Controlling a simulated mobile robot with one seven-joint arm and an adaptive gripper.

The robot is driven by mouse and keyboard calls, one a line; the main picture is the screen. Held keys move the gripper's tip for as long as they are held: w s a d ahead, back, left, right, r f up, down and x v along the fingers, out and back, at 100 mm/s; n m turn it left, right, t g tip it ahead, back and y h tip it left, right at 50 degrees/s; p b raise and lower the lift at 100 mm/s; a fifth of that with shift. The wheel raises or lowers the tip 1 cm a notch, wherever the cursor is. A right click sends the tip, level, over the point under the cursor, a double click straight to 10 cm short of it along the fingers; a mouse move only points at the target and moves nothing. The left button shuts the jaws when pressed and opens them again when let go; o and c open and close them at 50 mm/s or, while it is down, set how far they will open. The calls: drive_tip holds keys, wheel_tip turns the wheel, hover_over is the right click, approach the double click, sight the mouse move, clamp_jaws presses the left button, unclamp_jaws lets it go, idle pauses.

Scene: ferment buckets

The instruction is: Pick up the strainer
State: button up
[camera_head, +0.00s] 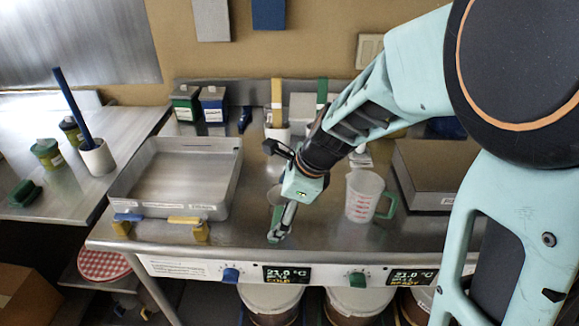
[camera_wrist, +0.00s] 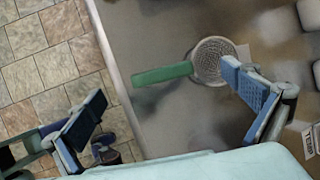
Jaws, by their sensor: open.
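The strainer (camera_wrist: 212,57) has a round grey mesh bowl and a green handle (camera_wrist: 160,74). It lies on the steel worktop (camera_wrist: 150,25). In the head view, its bowl (camera_head: 274,194) and green handle show just left of my gripper, partly hidden by it. My gripper (camera_wrist: 164,80) is open and empty. In the wrist view, the handle shows between the two fingers, and the right fingertip covers part of the bowl's edge. In the head view, my gripper (camera_head: 280,232) points down near the worktop's front edge. How far it is above the strainer cannot be told.
A shallow steel tray (camera_head: 225,190) stands left of my gripper. A measuring jug (camera_head: 362,195) with a green handle stands to the right. Tubs (camera_head: 198,103) and cups stand behind. A control panel (camera_head: 195,270) runs below the front edge. The worktop just around the strainer is mostly clear.

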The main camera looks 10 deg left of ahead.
sight(275, 220)
drive_tip(key=f, duration=0.2)
drive_tip(key=w+f, duration=0.1)
drive_tip(key=f, duration=0.1)
drive_tip(key=f+b, duration=0.1)
drive_tip(key=shift+w+a+f, duration=0.2)
drive_tip(key=shift+a+f, duration=0.35)
drive_tip(key=shift+c, duration=0.4)
drive_tip(key=c, duration=1.1)
